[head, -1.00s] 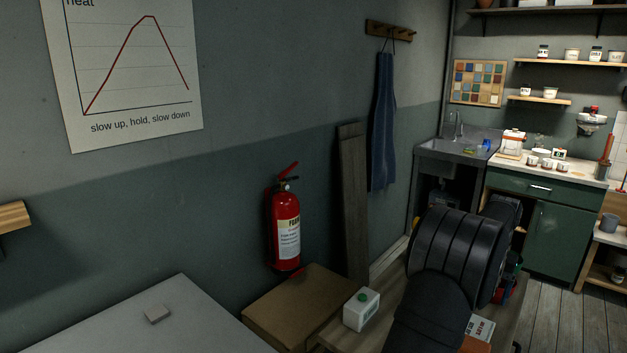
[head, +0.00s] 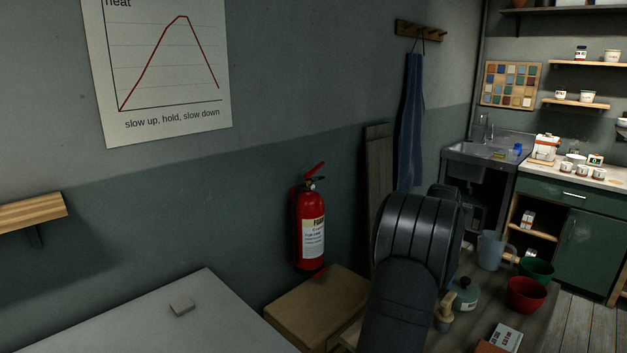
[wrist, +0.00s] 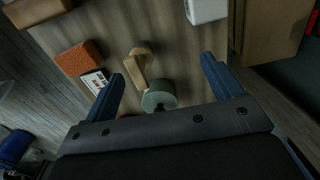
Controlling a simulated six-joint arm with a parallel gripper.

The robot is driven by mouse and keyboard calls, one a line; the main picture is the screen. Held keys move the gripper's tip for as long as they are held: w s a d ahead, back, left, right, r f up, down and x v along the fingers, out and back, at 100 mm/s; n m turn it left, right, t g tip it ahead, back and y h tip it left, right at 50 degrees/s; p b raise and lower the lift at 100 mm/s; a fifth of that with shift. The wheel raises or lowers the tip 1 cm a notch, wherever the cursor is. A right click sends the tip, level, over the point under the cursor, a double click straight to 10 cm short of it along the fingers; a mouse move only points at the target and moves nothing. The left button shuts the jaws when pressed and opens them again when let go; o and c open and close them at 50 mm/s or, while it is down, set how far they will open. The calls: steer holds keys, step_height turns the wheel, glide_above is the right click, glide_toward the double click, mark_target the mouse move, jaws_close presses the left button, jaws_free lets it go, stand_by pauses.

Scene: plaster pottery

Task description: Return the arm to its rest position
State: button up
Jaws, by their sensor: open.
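My arm (head: 402,290) rises from the bottom of the head view, in front of a wooden table. My gripper is hidden behind it there. In the wrist view my gripper (wrist: 160,86) is open, its two blue fingers wide apart with nothing held. Beyond the fingers, a wooden-handled tool (wrist: 138,62) and a grey-green jar (wrist: 158,92) show on the wooden table (wrist: 190,55). The jar (head: 466,294) and tool (head: 445,312) also show just right of my arm in the head view.
The wrist view shows an orange block (wrist: 78,58) and white container (wrist: 206,10). A cardboard box (head: 318,302) and fire extinguisher (head: 311,230) are left.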

steer(key=w+a, duration=0.4)
steer(key=a, duration=0.8)
steer(key=shift+a, duration=0.35)
steer(key=shift+w, duration=0.1)
